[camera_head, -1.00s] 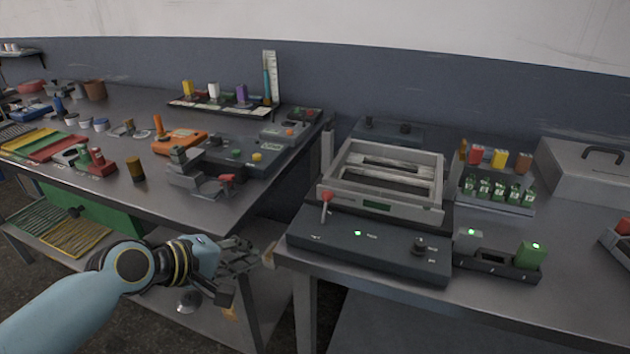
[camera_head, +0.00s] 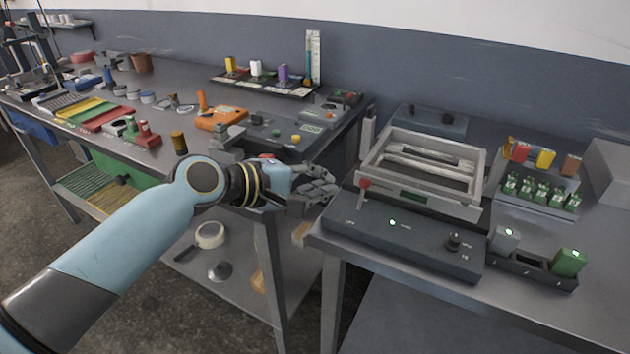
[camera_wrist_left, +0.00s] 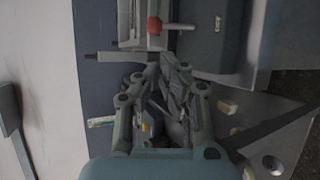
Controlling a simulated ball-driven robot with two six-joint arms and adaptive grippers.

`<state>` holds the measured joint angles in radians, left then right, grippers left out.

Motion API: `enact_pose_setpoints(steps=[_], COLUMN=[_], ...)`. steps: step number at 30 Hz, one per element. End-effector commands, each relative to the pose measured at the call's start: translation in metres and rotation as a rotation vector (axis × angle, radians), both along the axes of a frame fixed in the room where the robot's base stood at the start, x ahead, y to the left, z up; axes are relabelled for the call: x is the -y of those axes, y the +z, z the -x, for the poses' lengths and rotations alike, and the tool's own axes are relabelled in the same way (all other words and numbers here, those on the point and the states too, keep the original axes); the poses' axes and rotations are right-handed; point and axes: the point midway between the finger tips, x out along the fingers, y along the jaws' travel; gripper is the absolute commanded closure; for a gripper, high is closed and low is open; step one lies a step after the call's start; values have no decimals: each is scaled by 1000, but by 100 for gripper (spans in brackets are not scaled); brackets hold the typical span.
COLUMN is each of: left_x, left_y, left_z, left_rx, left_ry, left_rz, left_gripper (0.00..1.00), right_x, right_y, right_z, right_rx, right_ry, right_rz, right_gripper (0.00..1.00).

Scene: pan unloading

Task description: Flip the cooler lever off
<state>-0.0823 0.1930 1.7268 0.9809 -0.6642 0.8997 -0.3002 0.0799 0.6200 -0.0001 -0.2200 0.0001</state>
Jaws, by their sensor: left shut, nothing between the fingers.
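The cooler (camera_head: 400,232) is a dark flat box with a grey open-topped frame (camera_head: 478,205) behind it on the right table. Its lever is a thin stem with a red knob (camera_head: 364,184) at the box's left end; the knob also shows near the top of the left wrist view (camera_wrist_left: 154,25). A green light glows on the panel. My left gripper (camera_head: 328,187) is shut and empty, just left of the lever and apart from it. In the left wrist view its fingers (camera_wrist_left: 165,72) point toward the lever side. My right gripper is not in view.
A black knob (camera_head: 454,241) stands on the panel's right part. A dark holder (camera_head: 530,272) with lit blocks sits to its right. The left table (camera_head: 90,150) carries several tools behind my arm. A gap separates the two tables.

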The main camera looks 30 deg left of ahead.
Motion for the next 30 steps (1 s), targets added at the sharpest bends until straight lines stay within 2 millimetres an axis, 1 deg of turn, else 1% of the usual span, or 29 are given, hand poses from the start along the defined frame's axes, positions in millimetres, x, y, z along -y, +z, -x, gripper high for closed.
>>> enact_pose_setpoints(steps=[1,6,9,12,16,25,30], left_x=[6,19,24,27,29,29,29], left_y=[-3,-14,-19,-22,-23,-24,-26], left_z=[-9,-32,-42,-47,-50,-49,-48], left_rx=[0,0,0,0,1,1,21], left_ry=[1,-1,1,1,0,0,0], left_rz=[4,3,1,1,0,0,0], left_gripper=[100,100,100,100,100,100,100], right_x=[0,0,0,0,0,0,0], right_y=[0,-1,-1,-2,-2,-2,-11], right_z=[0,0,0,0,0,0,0], right_rx=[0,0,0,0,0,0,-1], right_ry=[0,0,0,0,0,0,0], right_rz=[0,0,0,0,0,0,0], right_gripper=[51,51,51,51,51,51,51])
